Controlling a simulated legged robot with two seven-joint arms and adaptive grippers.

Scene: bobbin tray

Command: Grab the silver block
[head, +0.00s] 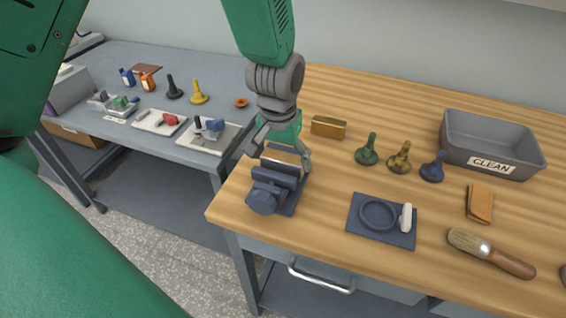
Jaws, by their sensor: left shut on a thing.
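My left gripper (279,157) reaches down at the left end of the wooden bench. Its fingers are spread to either side of a small block (285,155) in the dark blue vise (264,197) and are shut on it. The block looks pale with a brownish tint, which may be reflection; I take it for the silver block. Its lower part is hidden by the vise jaws, so I cannot tell whether the vise still grips it. The right gripper is not in view.
A brass-coloured block (328,127) stands just right of the gripper. Green, yellow and blue bobbin-like pieces (400,160), a blue tray with a ring (366,231), a brush (490,254) and a grey CLEAN bin (490,137) lie further right. A grey table (222,95) stands left.

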